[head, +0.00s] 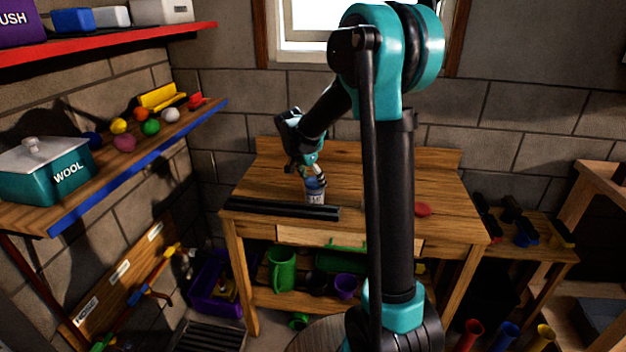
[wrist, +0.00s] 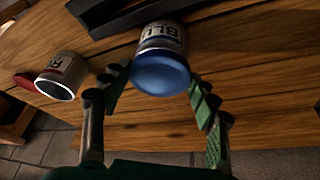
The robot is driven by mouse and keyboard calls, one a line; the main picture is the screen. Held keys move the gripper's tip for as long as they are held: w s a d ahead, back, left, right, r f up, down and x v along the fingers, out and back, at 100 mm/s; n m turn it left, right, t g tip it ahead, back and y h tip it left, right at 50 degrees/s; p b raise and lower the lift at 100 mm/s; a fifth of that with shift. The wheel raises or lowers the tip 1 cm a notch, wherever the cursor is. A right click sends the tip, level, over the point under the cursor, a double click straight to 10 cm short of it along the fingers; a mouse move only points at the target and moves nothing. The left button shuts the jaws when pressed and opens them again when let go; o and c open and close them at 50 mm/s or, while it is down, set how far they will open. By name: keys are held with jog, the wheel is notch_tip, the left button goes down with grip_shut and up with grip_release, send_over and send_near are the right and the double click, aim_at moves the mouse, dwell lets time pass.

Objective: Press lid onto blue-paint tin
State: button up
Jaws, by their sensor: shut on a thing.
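The blue-paint tin (head: 315,197) stands upright on the wooden workbench. In the wrist view its label (wrist: 160,38) shows the letters "BLU". A round blue lid (wrist: 160,74) covers its top end, facing the wrist camera. My gripper (head: 316,176) is directly above the tin, reaching down. In the wrist view my gripper (wrist: 158,75) has one green-padded finger on each side of the blue lid, shut on its edge. I cannot tell whether the lid is fully seated or slightly above the rim.
A second labelled tin (wrist: 62,75) without a lid stands nearby, with a red disc (wrist: 25,81) beyond it; the disc also shows in the head view (head: 423,209). A black tray (head: 280,208) lies along the bench (head: 380,190) front, close to the tin. A shelf (head: 140,166) is left.

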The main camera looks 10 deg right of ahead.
jog(key=o, duration=0.9)
jog(key=shift+o, duration=0.5)
jog(key=shift+o, duration=1.3)
jog(key=shift+r, duration=0.15)
jog(key=shift+r, duration=3.4)
grip_shut()
